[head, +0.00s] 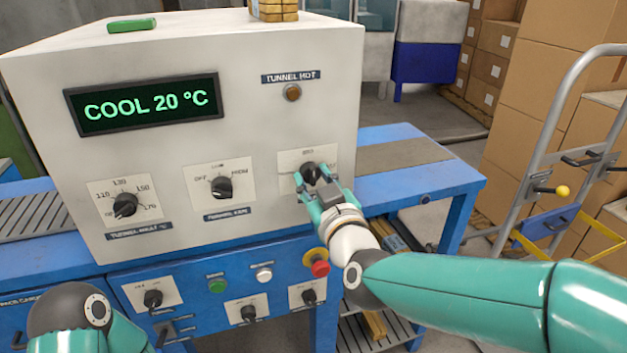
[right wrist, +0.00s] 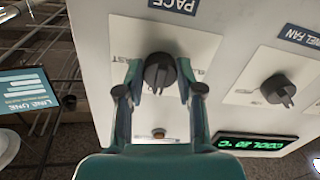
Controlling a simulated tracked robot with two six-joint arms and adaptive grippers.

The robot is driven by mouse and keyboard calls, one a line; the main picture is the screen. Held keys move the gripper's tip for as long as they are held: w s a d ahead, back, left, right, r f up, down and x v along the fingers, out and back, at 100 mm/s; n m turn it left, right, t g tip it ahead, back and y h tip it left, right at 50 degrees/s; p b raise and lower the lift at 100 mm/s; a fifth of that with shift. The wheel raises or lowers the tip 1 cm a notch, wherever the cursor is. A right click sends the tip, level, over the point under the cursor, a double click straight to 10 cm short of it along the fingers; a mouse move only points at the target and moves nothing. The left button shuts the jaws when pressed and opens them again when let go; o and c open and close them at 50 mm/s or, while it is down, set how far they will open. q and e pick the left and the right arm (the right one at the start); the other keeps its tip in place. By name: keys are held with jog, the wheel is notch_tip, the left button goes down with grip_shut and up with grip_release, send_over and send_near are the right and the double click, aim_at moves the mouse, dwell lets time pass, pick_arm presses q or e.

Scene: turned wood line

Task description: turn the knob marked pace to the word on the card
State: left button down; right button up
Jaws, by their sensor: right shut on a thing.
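The pace knob (head: 311,172) is a black knob on a white plate on the right of the grey cabinet's front. My right gripper (head: 321,186) is shut on it and partly hides the plate's words. In the right wrist view, turned upside down, the fingers hold both sides of the knob (right wrist: 160,70). The PACE label (right wrist: 173,5) shows at the top edge, and "FAST" is partly readable left of the knob. Where the knob points is hard to tell. No card with a setting word is clearly readable. My left arm shows at bottom left, its gripper out of sight.
A fan knob (head: 222,187) and a heat knob (head: 125,205) sit left on the same panel. The display (head: 143,104) reads COOL 20 °C. A red stop button (head: 319,263) lies below my right wrist. A LINE ONE sign (right wrist: 28,90) shows in the wrist view.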

jog(key=m+b, duration=0.3)
jog(key=shift+f, duration=0.2)
jog(key=m+b, duration=0.3)
jog(key=m, duration=0.2)
jog(key=shift+a, duration=0.1)
jog(key=m+b, duration=0.3)
jog(key=m, duration=0.2)
jog(key=shift+r, duration=0.1)
jog(key=m+b, duration=0.1)
jog(key=m, duration=0.3)
jog(key=shift+m+b, duration=0.3)
jog(key=shift+b, duration=0.1)
jog(key=o, duration=1.1)
jog(key=shift+o, duration=0.2)
jog(key=shift+r, duration=0.1)
jog(key=shift+s, duration=0.15)
